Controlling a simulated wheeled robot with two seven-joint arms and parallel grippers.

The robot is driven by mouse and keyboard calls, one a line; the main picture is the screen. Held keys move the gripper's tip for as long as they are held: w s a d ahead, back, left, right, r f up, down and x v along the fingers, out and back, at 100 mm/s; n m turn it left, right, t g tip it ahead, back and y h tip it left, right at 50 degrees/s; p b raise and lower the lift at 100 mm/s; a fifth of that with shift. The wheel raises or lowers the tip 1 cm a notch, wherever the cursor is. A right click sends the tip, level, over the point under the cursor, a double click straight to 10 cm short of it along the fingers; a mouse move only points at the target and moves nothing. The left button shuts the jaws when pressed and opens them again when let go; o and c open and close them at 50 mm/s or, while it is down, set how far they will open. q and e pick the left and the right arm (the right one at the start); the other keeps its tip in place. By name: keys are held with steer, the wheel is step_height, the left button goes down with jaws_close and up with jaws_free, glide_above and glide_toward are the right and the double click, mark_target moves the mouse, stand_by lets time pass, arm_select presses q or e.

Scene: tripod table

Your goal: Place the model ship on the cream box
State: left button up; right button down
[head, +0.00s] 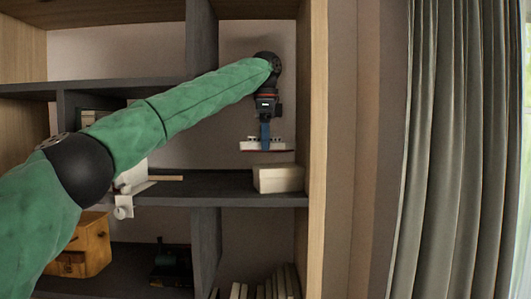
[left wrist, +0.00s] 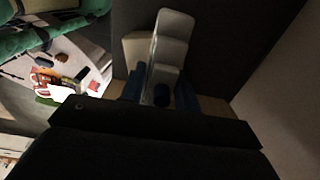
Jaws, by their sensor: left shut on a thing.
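The model ship (head: 266,147), white with a dark red lower edge, hangs level under my left gripper (head: 265,115) in the head view. The cream box (head: 279,179) sits on the dark shelf at the right end of the bay. The ship is above the box, a little to its left, with a visible gap between them. In the left wrist view the ship's stepped white body (left wrist: 172,45) shows beyond my left gripper's blue fingers (left wrist: 165,95). My right gripper is in neither view.
The wooden upright (head: 314,150) closes the bay on the right. A dark shelf (head: 215,185) extends left of the box, with a thin stick (head: 167,178) on it. A wooden chest (head: 90,247) and several books (head: 275,284) stand below. Curtains hang far right.

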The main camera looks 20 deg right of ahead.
arm_select(q)
steer(key=f, duration=0.3)
steer(key=shift+w+a+p, duration=0.1)
steer(key=shift+a+p, duration=0.1)
steer(key=shift+p, duration=0.2)
steer(key=shift+w+d+f, duration=0.1)
steer(key=shift+w+f, duration=0.1)
steer(key=shift+f, duration=0.2)
steer(key=shift+s+r, duration=0.15)
steer(key=shift+s, duration=0.15)
steer(key=o, duration=1)
steer(key=shift+w+f, duration=0.2)
steer(key=shift+f, duration=0.05)
steer(key=shift+s, duration=0.1)
